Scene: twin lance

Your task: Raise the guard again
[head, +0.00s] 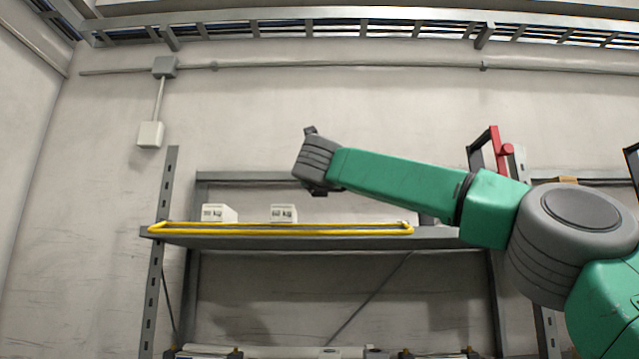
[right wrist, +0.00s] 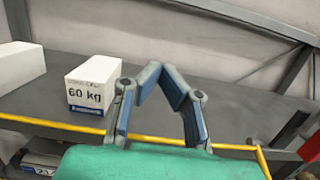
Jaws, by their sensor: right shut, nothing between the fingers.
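The yellow guard (head: 290,231) is a long narrow loop of bar along the front edge of the shelf (head: 350,243). It lies low, almost level with the shelf surface. In the head view my right arm reaches in from the right above the shelf, and the wrist mostly hides the fingers. My left gripper is out of view.
A white box marked 60 kg (right wrist: 93,82) stands left of my fingers, with another white box (right wrist: 18,65) farther left. A red part (head: 505,150) on a dark frame stands at the right. Shelf posts (head: 158,270) rise on the left. The shelf behind my fingers is clear.

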